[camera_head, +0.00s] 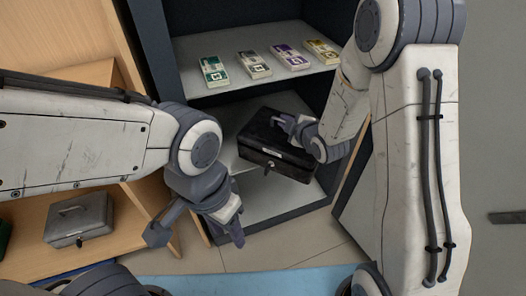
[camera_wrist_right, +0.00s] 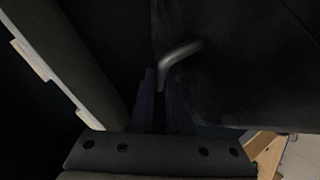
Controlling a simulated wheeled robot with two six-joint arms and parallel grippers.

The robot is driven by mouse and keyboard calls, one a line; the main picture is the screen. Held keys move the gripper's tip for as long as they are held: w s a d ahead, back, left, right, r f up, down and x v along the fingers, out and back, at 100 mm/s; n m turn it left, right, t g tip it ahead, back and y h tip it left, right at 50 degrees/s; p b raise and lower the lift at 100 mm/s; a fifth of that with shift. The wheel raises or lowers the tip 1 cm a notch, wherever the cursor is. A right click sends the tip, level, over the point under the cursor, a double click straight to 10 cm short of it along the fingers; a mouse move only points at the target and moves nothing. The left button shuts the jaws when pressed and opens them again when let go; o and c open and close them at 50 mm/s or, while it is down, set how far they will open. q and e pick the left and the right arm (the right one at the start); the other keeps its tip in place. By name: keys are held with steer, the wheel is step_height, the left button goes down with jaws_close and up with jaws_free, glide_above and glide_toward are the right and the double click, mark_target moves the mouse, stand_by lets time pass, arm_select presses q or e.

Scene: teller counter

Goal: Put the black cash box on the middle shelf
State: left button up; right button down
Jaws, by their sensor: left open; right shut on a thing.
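The black cash box (camera_head: 270,148) is in the dark cabinet's opening, below the shelf with the banknote bundles. My right gripper (camera_head: 290,124) is shut on its handle, which shows in the right wrist view (camera_wrist_right: 180,51) between the dark fingers (camera_wrist_right: 162,98). The box looks tilted in the head view, its latch side facing out. A pale shelf surface (camera_head: 229,156) shows beside and behind the box. I cannot tell whether the box touches it. My left gripper (camera_head: 196,222) is open and empty, in front of the cabinet's lower left.
Several banknote bundles (camera_head: 254,65) lie on the pale shelf above (camera_head: 225,85). A grey cash box (camera_head: 78,219) sits on a wooden shelf at left. The cabinet's dark side wall (camera_head: 152,45) stands close to my left arm. A blue mat (camera_head: 240,286) lies on the floor.

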mark_target(250, 128)
steer(key=w+a+f, duration=0.1)
steer(key=a+f, duration=0.1)
steer(key=a, duration=0.1)
steer(key=w+a+f+b, duration=0.1)
steer(key=w+a+f, duration=0.1)
steer(key=a, duration=0.2)
steer(key=w+a+f+b, duration=0.1)
steer(key=a+f, duration=0.1)
steer(key=a, duration=0.1)
steer(key=shift+w+a+f, duration=0.1)
steer(key=shift+w+a, duration=0.05)
steer(key=shift+w, duration=0.2)
steer(key=shift+f+b, duration=0.5)
steer(key=shift+f, duration=1.55)
steer(key=c, duration=1.2)
jaws_free()
steer(key=shift+s+f, duration=0.15)
steer(key=shift+f, duration=0.15)
steer(key=o, duration=0.3)
